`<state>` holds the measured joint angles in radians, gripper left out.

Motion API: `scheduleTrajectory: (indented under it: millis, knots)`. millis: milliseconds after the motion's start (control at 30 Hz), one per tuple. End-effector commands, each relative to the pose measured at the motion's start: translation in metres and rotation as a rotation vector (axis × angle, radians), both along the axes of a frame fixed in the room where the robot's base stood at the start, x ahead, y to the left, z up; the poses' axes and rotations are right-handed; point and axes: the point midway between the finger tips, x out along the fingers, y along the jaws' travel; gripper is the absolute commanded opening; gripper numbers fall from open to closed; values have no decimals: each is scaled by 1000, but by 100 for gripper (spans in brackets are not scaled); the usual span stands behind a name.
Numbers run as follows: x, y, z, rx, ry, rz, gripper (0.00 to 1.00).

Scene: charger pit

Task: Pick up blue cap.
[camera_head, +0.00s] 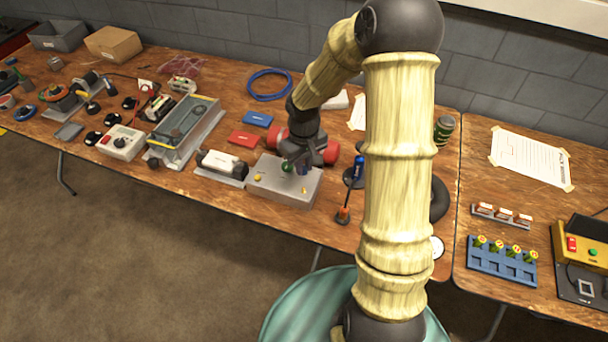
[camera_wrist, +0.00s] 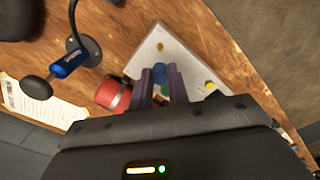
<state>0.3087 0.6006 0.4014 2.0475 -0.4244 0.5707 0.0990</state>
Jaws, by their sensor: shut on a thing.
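The blue cap (camera_wrist: 159,73) shows in the wrist view between the two fingertips of my gripper (camera_wrist: 161,78). My gripper is shut on it. In the head view my gripper (camera_head: 299,165) is over the grey box (camera_head: 275,188), and its fingers largely hide the cap. The box top also shows in the wrist view (camera_wrist: 178,60), under the fingertips. I cannot tell whether the cap still touches the box. A green knob (camera_head: 287,167) and a yellow knob (camera_head: 257,178) are on the box top beside my fingers.
A red cylinder (camera_head: 331,153) lies just behind the box. A white-and-black cylinder unit (camera_head: 222,165) is close on the left. The table's front edge is near the box.

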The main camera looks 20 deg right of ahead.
Motion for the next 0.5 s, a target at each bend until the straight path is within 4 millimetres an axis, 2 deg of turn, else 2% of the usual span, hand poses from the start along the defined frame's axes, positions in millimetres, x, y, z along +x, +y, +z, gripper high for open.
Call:
scheduleTrajectory:
  millis: [133,500]
  knots:
    - [0,0,12,0,0,0,0]
    - [-1,0,12,0,2,0,0]
